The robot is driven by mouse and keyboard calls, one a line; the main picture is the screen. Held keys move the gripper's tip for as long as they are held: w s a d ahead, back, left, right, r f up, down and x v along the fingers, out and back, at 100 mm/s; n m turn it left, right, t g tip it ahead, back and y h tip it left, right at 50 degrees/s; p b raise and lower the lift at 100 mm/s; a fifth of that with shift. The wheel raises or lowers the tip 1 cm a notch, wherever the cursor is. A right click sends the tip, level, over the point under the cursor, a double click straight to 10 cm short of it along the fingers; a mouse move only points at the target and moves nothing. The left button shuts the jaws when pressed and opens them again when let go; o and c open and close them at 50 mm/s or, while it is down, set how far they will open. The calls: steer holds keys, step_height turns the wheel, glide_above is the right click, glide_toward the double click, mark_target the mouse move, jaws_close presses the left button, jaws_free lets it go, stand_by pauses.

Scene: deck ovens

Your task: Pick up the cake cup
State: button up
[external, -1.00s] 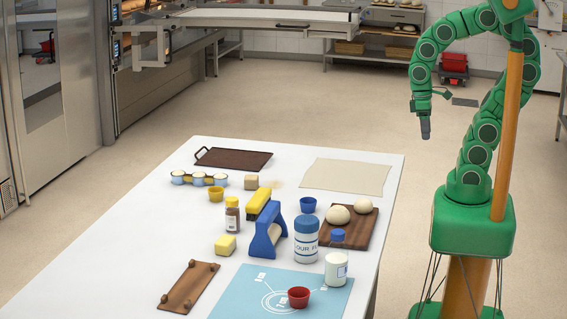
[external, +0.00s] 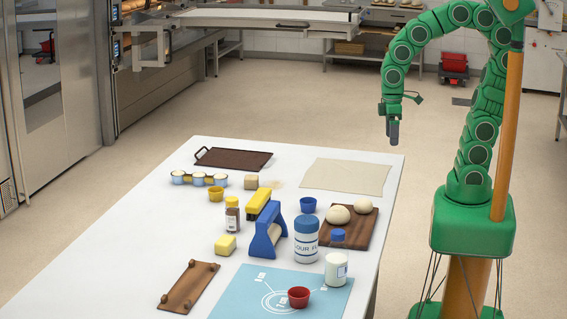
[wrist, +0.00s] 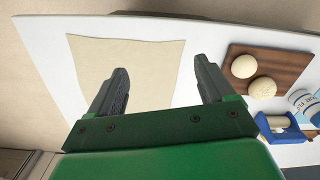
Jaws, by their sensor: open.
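Three small cups show in the external view: a yellow cup (external: 216,194) by the muffin-tin-like holder, a blue cup (external: 308,205) near the dough board, and a red cup (external: 299,298) on the blue mat. I cannot tell which one is the cake cup. My gripper (external: 393,136) hangs pointing down beyond the table's far right edge, well away from all three. In the wrist view my gripper (wrist: 161,70) is open, with nothing between its fingers. I do not make out any cup clearly in that view.
A wooden board (external: 357,232) holds two dough balls. A flour canister (external: 305,241), white jar (external: 336,270) and blue stand (external: 265,240) crowd the table's middle. A beige sheet (external: 345,176) lies flat and bare at the right. A dark tray (external: 233,159) lies at the back.

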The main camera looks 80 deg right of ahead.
steer(key=w+a+f+n+t, duration=0.2)
steer(key=w+a+f+n, duration=0.15)
steer(key=w+a, duration=0.7)
steer(key=n+y, duration=0.2)
steer(key=n, duration=0.1)
glide_above(308, 200)
steer(key=s, duration=0.2)
steer(key=shift+t, duration=0.4)
steer(key=x, duration=0.5)
steer(key=shift+s+d+f, duration=0.25)
steer(key=shift+s+f, duration=0.05)
steer(key=shift+f, duration=0.2)
steer(key=shift+w+a+f, duration=0.15)
steer(key=shift+a+f, duration=0.05)
steer(key=shift+f, duration=0.15)
steer(key=shift+s+x, duration=0.15)
steer(key=shift+x, duration=1.2)
steer(key=shift+s+x, duration=0.15)
steer(key=shift+x, duration=2.05)
steer(key=c, duration=1)
steer(key=shift+r, duration=0.1)
steer(key=shift+c, duration=0.2)
